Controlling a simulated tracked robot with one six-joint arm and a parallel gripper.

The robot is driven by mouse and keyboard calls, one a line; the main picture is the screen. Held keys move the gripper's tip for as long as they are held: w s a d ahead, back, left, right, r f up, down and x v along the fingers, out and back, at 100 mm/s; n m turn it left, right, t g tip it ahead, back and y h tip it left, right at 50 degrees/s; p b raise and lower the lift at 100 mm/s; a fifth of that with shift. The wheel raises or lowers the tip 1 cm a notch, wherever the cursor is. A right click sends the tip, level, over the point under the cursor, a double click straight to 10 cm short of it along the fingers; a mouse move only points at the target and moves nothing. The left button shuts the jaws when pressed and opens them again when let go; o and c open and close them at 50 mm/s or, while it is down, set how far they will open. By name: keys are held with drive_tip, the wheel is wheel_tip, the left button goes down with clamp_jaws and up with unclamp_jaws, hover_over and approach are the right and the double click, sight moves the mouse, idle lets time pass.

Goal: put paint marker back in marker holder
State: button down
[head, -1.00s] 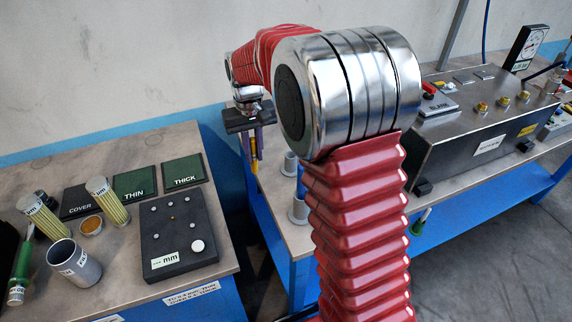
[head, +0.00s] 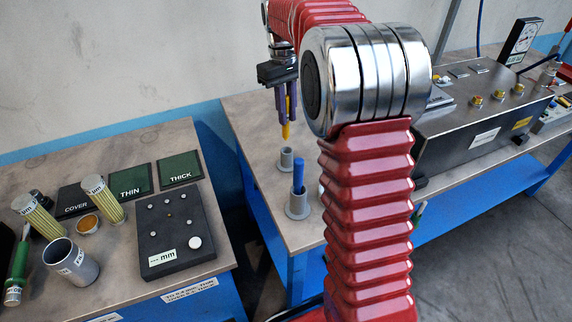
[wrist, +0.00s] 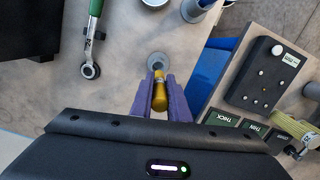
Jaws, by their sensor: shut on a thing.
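The yellow paint marker (head: 286,131) hangs upright in my gripper (head: 287,118). The gripper's purple fingers are shut on it, and they also show in the wrist view (wrist: 160,97). The marker's lower tip points down above the workbench. A grey round holder (head: 287,158) stands on the bench just below the tip, apart from it, and looks empty. In the wrist view that holder (wrist: 158,60) lies just past the marker. A second grey holder (head: 298,209), with a blue marker (head: 298,178) standing in it, is nearer the camera.
A dark metal box (head: 475,125) with knobs stands on the bench at right, beyond my arm. The left table (head: 215,245) holds a black block, a grey cup and sieve cylinders. A green-handled ratchet (wrist: 92,40) lies beside the holder in the wrist view.

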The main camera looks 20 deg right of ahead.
sight(288, 129)
drive_tip(key=shift+d+r, duration=0.1)
drive_tip(key=shift+d, duration=0.1)
drive_tip(key=shift+f, duration=3.15)
drive_tip(key=shift+f, duration=1.9)
drive_tip(key=shift+f, duration=0.1)
drive_tip(key=c, duration=1.7)
unclamp_jaws()
